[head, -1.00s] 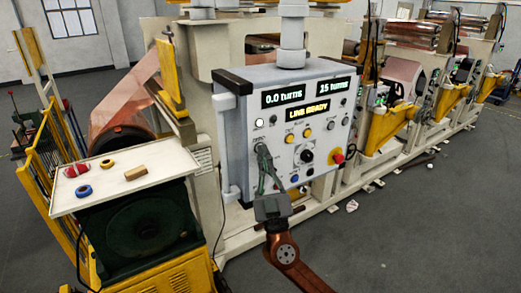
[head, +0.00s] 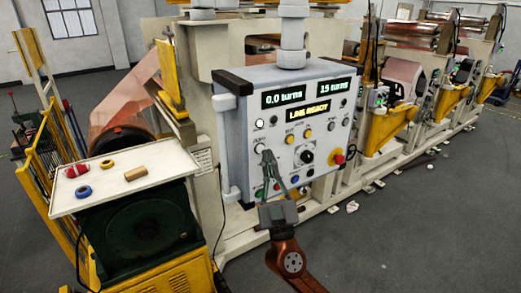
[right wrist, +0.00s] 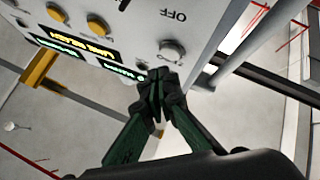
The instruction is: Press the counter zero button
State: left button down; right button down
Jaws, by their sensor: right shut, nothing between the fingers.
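My left gripper is not in view.
The panel displays (head: 308,112) read 0.0 turns, 15 turns and LINE READY. Yellow buttons (head: 290,139), a black knob (head: 306,157) and a red stop button (head: 338,158) share the panel. A white tray (head: 110,190) with tape rolls stands left. The floor at right is mostly clear.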

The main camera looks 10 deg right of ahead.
jog(key=s, duration=0.1)
jog(key=s+d, duration=0.1)
jog(key=s, duration=0.2)
jog(key=shift+s+d, duration=0.1)
jog(key=shift+d, duration=0.15)
dwell(0.8)
